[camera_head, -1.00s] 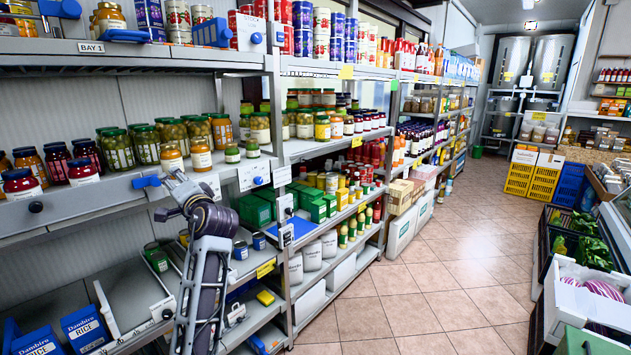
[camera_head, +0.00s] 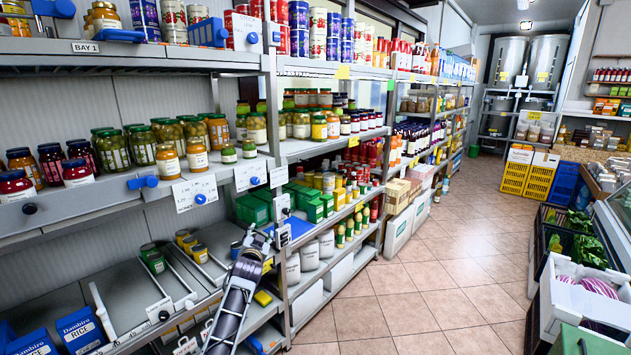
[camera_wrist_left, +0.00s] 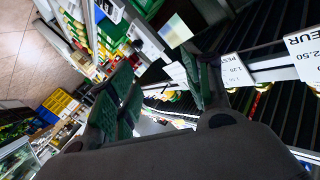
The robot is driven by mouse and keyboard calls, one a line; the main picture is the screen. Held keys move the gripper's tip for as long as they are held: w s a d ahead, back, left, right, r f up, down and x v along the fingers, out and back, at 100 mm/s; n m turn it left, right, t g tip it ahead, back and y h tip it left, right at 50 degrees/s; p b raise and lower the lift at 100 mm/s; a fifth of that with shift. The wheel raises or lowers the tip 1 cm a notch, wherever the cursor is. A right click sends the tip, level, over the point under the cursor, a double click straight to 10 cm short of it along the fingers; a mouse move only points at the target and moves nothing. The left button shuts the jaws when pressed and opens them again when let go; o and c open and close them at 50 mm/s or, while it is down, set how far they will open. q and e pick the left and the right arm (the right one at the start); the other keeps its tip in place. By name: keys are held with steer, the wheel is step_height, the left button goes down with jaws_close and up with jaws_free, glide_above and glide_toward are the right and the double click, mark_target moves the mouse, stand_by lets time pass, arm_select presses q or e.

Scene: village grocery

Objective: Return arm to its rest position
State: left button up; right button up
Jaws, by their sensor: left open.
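My left arm (camera_head: 232,305) rises from the bottom edge of the head view, in front of the shelving. My left gripper (camera_head: 262,238) is at its upper end, small and partly hard to make out, near the upright between two bays. It looks empty. In the left wrist view the gripper's green-padded fingers (camera_wrist_left: 155,92) stand apart with nothing between them, and the dark gripper body fills the bottom. My right gripper is not in view.
Jars (camera_head: 140,145) stand on the middle shelf (camera_head: 130,195) at the left. Lower down are several small jars (camera_head: 152,258) and blue rice boxes (camera_head: 82,330). Green boxes (camera_head: 252,210) sit just behind the gripper. The tiled aisle (camera_head: 430,285) is clear; crates (camera_head: 575,300) line its right side.

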arm_select(q)
steer(key=s+d+f+n+g+h, duration=0.1)
steer(key=s+f+g, duration=0.15)
steer(key=f, duration=1.15)
steer(key=s+d+f+g+h, duration=0.1)
steer(key=s+f, duration=0.3)
steer(key=f, duration=0.9)
steer(key=s+a+f+n+g, duration=0.1)
steer(key=s+f+g, duration=0.1)
steer(key=s+f, duration=0.85)
steer(key=s+a+f+g, duration=0.1)
steer(key=s+f+g, duration=0.2)
steer(key=s+f, duration=0.8)
steer(key=s+a+f+g, duration=0.2)
steer(key=s+f, duration=0.7)
steer(key=s, duration=0.2)
steer(key=s+a+f+g, duration=0.2)
steer(key=s+f, duration=0.8)
steer(key=s, duration=0.2)
steer(key=s+a+f+g, duration=0.1)
steer(key=s+f, duration=0.1)
steer(key=s, duration=1.1)
steer(key=s+a+f+g+y, duration=0.1)
steer(key=s+a+f+g, duration=0.1)
steer(key=s, duration=1.1)
steer(key=shift+s+f, duration=0.35)
steer(key=shift+s, duration=0.05)
